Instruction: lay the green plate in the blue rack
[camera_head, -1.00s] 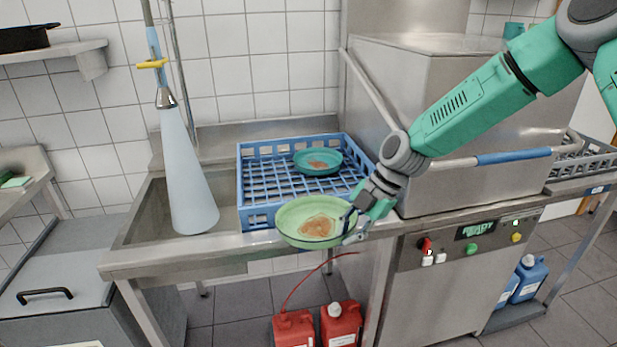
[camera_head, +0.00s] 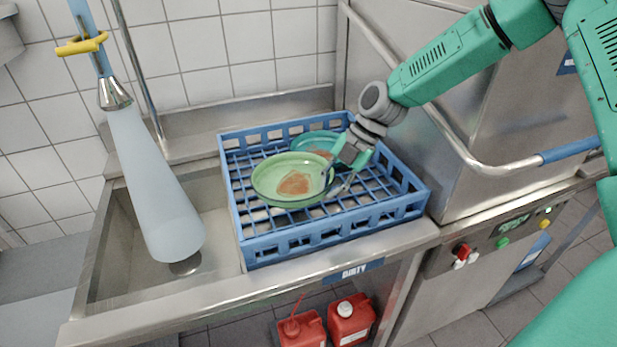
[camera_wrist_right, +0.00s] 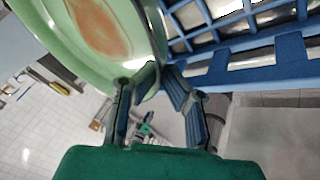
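The light green plate (camera_head: 268,182), with a brown-orange stain in its middle, is over the blue rack (camera_head: 325,238). My right gripper (camera_head: 334,178) is shut on the plate's right rim. In the right wrist view the plate (camera_wrist_right: 75,55) fills the upper left, its rim between the fingertips (camera_wrist_right: 157,78). The plate looks held above the rack floor; I cannot tell whether any edge touches. The rack's grid (camera_wrist_right: 215,30) shows at the upper right of that view. My left gripper is not in view.
A teal plate (camera_head: 316,139) with a stain lies at the back of the rack, partly hidden by the green plate and my gripper. A pale hanging spray cone (camera_head: 150,190) is left, over the sink. The steel dishwasher (camera_head: 500,110) with its bar handle stands right.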

